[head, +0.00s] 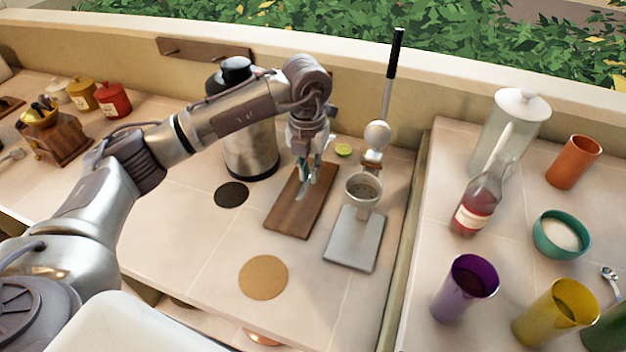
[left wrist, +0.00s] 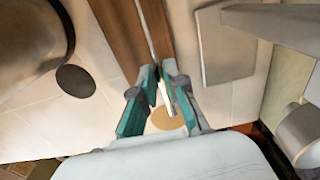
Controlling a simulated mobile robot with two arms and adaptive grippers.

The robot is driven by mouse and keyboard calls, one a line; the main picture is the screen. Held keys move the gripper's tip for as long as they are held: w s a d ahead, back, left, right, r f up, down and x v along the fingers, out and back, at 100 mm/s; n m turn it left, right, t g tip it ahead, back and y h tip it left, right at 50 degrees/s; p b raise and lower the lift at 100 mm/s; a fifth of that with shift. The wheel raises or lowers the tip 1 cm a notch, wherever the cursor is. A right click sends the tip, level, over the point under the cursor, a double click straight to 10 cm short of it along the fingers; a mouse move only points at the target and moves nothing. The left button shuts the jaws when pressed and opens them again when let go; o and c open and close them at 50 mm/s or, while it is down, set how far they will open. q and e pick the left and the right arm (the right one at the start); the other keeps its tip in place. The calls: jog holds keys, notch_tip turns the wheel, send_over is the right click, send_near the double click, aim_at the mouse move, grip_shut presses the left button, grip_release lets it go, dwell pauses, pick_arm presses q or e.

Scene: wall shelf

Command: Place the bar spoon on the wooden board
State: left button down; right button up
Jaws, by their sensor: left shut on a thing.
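The wooden board (head: 287,218) lies flat on the tiled counter in the middle of the head view. It also shows in the left wrist view (left wrist: 122,30). My left gripper (head: 312,172) points down over the far half of the board. In the left wrist view its teal-padded fingers (left wrist: 160,98) are closed around the bar spoon (left wrist: 148,35), a thin grey rod running lengthwise over the board. A short pale piece of the spoon shows below the fingers in the head view (head: 301,192). Whether it touches the board I cannot tell. My right gripper is out of view.
A citrus press (head: 355,240) with a tall black handle stands just right of the board. A steel flask (head: 250,150) stands behind left. A dark coaster (head: 231,194) and a cork coaster (head: 263,277) lie left and in front. A lime half (head: 343,150) lies behind.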

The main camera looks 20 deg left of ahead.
aim_at(309, 209)
pick_arm(q)
notch_tip(309, 209, down, 3)
jog(key=shift+s+p, duration=0.15)
jog(key=shift+p, duration=0.35)
jog(key=shift+s+f, duration=0.2)
jog(key=shift+f, duration=0.3)
jog(key=shift+s+f, duration=0.15)
jog(key=shift+f, duration=0.3)
jog(key=shift+f+p, duration=0.3)
jog(key=f, duration=0.2)
jog(key=f+p, duration=0.1)
jog(key=shift+w+f, duration=0.2)
jog(key=shift+f, duration=0.3)
jog(key=c, duration=1.7)
grip_release()
jog(key=shift+f, duration=0.1)
jog(key=o, duration=0.5)
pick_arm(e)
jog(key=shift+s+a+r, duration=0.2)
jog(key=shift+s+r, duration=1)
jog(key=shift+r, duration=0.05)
